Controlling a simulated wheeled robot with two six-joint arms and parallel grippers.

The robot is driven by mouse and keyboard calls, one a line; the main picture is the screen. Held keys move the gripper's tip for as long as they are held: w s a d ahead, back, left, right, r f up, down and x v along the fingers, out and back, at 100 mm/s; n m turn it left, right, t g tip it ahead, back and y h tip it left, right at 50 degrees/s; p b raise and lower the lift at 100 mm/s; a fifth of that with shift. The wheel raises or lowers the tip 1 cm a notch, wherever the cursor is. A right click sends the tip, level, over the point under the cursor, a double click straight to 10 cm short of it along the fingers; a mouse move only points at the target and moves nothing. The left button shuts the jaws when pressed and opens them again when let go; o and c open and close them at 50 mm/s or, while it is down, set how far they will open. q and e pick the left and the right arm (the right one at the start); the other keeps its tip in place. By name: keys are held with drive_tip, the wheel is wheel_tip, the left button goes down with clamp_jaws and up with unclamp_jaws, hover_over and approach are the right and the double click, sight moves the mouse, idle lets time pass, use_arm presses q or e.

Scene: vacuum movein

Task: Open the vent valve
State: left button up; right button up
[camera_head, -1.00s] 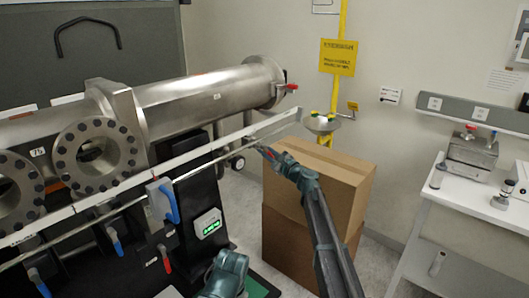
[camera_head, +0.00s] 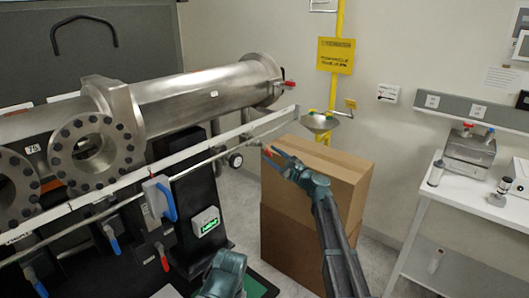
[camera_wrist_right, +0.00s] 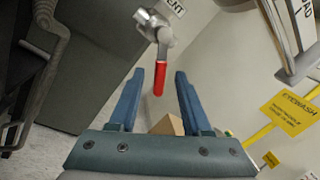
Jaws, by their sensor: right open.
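A valve with a silver body and a red lever handle (camera_wrist_right: 160,76) is centred in the right wrist view, beside a label reading "VENT" (camera_wrist_right: 176,6). Its handle hangs down in that picture, seen between the fingers of my right gripper (camera_wrist_right: 160,100). The gripper is open and empty. In the head view, my right gripper (camera_head: 274,155) is near the right end of the white rail. A red-handled valve (camera_head: 289,84) sits at the right end of the steel chamber (camera_head: 205,97); I cannot tell if it is the same one. No left gripper fingers show.
The white rail (camera_head: 210,143) crosses in front of the chamber. Cardboard boxes (camera_head: 335,180) stand behind my right arm. An eyewash basin (camera_head: 320,122) is at the wall, below a yellow sign (camera_head: 336,54). A white bench (camera_head: 465,195) is at the right.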

use_arm(q)
drive_tip(key=shift+f+b, duration=0.35)
drive_tip(key=shift+f, duration=0.15)
use_arm(e)
drive_tip(key=r+v, duration=0.1)
drive_tip(key=v, duration=0.7)
drive_tip(key=shift+f, duration=0.5)
drive_tip(key=shift+s, duration=0.1)
